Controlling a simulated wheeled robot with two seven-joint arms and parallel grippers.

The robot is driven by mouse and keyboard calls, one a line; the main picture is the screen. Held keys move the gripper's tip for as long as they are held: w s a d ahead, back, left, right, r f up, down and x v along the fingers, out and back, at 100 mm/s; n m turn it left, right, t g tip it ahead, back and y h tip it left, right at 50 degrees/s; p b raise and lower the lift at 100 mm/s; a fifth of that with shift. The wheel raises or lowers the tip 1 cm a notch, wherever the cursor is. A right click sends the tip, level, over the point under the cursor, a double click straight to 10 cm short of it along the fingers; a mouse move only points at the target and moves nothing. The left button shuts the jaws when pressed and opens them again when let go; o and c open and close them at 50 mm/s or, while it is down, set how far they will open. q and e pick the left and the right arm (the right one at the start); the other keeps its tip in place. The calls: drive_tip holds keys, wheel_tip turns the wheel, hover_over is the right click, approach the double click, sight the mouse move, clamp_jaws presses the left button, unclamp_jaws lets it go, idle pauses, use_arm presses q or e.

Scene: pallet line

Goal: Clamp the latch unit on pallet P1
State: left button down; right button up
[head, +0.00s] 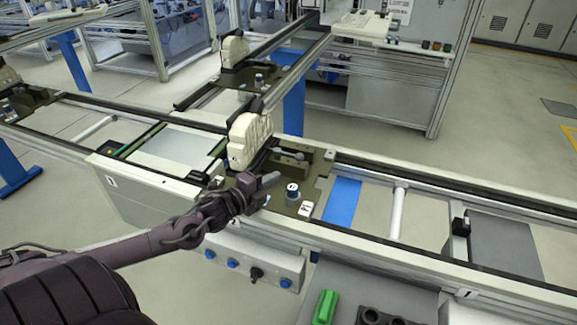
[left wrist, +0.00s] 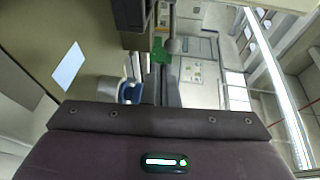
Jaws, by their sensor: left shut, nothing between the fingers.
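The cream latch unit (head: 250,138) stands upright on the dark pallet P1 (head: 322,181), which bears a white P1 label (head: 306,208). A grey lever with a rounded end (head: 289,153) lies about level on the pallet, to the right of the latch unit. It seems to show in the left wrist view (left wrist: 172,45). A blue-ringed knob (head: 292,190) stands on the pallet's near side and shows in the left wrist view (left wrist: 130,92). My left gripper (head: 270,180) is shut and empty, over the pallet's near part, left of the knob. Contact cannot be told. My right gripper is out of view.
The conveyor's near rail (head: 380,249) runs in front of the pallet, with a button box (head: 255,264) below it. A green block (head: 325,306) lies on the near bench. Another cream unit (head: 234,50) stands on a pallet farther back. A stop (head: 460,226) is at the right.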

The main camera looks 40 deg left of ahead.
use_arm(q)
drive_tip(key=w, duration=0.3)
drive_tip(key=w+p, duration=0.1)
drive_tip(key=w, duration=0.1)
drive_tip(key=shift+w+d+r, duration=0.2)
drive_tip(key=shift+d, duration=0.15)
drive_tip(key=shift+w+d, duration=0.15)
drive_tip(key=shift+w, duration=0.6)
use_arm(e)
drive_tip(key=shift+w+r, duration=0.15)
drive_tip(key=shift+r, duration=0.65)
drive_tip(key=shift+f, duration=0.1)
